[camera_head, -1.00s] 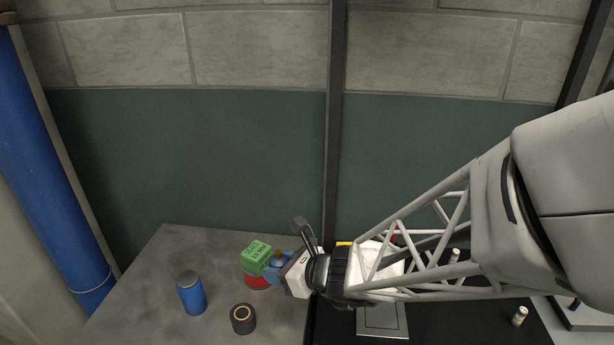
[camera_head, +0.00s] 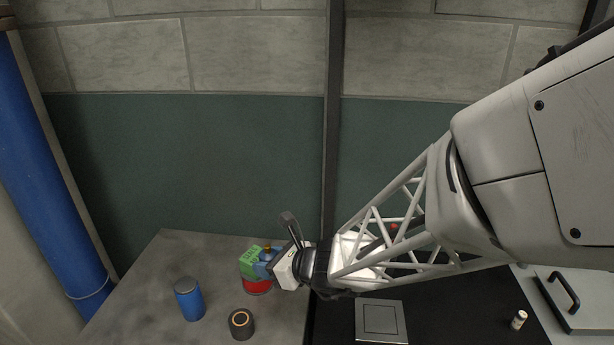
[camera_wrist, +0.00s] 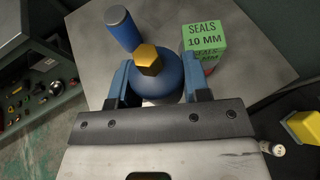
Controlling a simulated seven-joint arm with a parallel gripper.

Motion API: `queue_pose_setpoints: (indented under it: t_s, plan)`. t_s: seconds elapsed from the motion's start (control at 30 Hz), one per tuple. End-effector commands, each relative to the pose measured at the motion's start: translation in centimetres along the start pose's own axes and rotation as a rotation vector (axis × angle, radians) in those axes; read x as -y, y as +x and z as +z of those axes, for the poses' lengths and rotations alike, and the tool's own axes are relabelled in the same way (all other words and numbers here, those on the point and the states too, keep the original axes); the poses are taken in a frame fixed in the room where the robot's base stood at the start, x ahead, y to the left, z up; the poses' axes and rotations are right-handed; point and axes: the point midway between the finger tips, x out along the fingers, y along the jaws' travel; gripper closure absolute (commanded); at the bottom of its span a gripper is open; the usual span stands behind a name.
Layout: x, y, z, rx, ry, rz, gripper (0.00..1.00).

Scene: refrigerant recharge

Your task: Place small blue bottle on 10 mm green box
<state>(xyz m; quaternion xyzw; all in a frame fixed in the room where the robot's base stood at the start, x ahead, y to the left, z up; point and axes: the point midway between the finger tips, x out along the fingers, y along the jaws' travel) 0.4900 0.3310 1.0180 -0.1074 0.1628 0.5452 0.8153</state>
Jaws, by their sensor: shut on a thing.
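The small blue bottle (camera_wrist: 168,76), round with a brass hexagonal cap, is between the blue fingers of my gripper (camera_wrist: 160,88) in the wrist view. The fingers are shut on its sides. In the head view my gripper (camera_head: 270,262) and the bottle (camera_head: 263,269) overlap the right side of the green box (camera_head: 248,263). The box appears to sit on a red round thing (camera_head: 257,287). The bottle's underside is hidden.
A larger blue cylinder (camera_head: 189,299) stands left on the grey table (camera_head: 140,290); it also shows in the wrist view (camera_wrist: 122,28). A dark ring-shaped roll (camera_head: 241,323) lies near the front. A yellow item (camera_wrist: 303,126) is at the right in the wrist view.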

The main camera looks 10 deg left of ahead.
Motion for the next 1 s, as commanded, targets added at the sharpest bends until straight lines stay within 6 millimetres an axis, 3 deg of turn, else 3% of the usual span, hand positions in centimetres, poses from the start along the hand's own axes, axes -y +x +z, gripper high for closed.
queue_pose_setpoints:
  t_s: [0.7,1.0]
  plan:
    - [5.2,7.6,2.1,0.0,0.001,0.001,0.83]
    - [6.2,9.1,2.6,0.0,0.001,0.0,0.83]
